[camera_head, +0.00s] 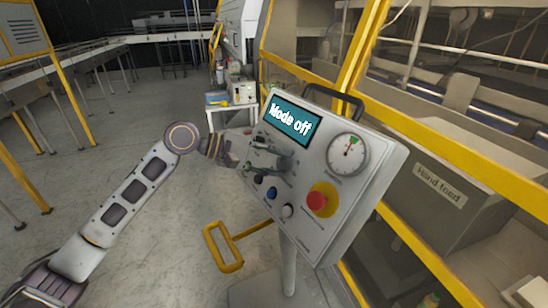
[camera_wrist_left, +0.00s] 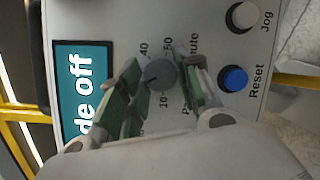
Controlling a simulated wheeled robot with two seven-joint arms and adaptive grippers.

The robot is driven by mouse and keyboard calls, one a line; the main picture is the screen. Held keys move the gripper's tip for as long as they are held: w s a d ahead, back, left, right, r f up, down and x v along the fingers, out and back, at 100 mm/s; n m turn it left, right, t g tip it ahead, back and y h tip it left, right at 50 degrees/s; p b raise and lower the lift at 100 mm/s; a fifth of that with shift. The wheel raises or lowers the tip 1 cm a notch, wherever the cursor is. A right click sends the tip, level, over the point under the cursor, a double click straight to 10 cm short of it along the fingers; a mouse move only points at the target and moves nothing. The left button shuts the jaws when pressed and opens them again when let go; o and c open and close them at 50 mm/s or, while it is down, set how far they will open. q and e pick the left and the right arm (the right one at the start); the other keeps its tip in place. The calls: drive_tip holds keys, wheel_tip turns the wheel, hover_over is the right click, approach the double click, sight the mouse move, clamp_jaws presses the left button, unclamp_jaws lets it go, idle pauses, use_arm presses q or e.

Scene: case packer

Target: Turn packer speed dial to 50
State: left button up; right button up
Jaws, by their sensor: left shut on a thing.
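The speed dial (camera_wrist_left: 161,74) is a round grey knob on the light grey control panel, seen in the left wrist view. Printed numbers 10, 40 and 50 show around it; other marks are covered by a finger. The dial's exact setting is too small to read. My left gripper (camera_wrist_left: 163,84) is shut on the dial, one green-padded finger on each side. In the head view my left gripper (camera_head: 268,158) reaches the panel's left part and hides the dial. The panel's screen (camera_head: 291,122) reads "Mode off". My right gripper is not in view.
A blue Reset button (camera_wrist_left: 233,79) and a white Jog button (camera_wrist_left: 242,16) sit close to the fingers. The panel also carries a red emergency button (camera_head: 318,201) and a round gauge (camera_head: 348,154). A yellow handle-like frame (camera_head: 226,256) stands low left of the post. Yellow-framed machinery is behind.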

use_arm(q)
drive_tip(key=m+y, duration=0.1)
drive_tip(key=m, duration=0.2)
drive_tip(key=shift+d+r+g+p, duration=0.1)
drive_tip(key=shift+g+p, duration=0.2)
drive_tip(key=shift+g, duration=0.1)
drive_tip(key=m+y, duration=0.1)
drive_tip(key=m, duration=0.2)
drive_tip(key=shift+r+m+y, duration=0.1)
drive_tip(key=shift+m+y, duration=0.2)
drive_tip(key=m+y, duration=0.1)
drive_tip(key=m, duration=0.1)
drive_tip(key=m+y, duration=0.1)
drive_tip(key=m, duration=0.2)
drive_tip(key=shift+s+d+t, duration=0.1)
drive_tip(key=shift+d+t, duration=0.05)
drive_tip(key=shift+t, duration=0.15)
drive_tip(key=m+t+y, duration=0.1)
drive_tip(key=m, duration=0.1)
drive_tip(key=m+y, duration=0.1)
drive_tip(key=m, duration=0.2)
drive_tip(key=shift+s+d+m+t, duration=0.1)
drive_tip(key=shift+s+m+t, duration=0.05)
drive_tip(key=shift+m+t, duration=0.2)
drive_tip(key=m+t, duration=0.1)
drive_tip(key=m, duration=0.1)
drive_tip(key=m+t+y, duration=0.1)
drive_tip(key=m, duration=0.2)
drive_tip(key=shift+s+d, duration=0.1)
drive_tip(key=shift+s, duration=0.05)
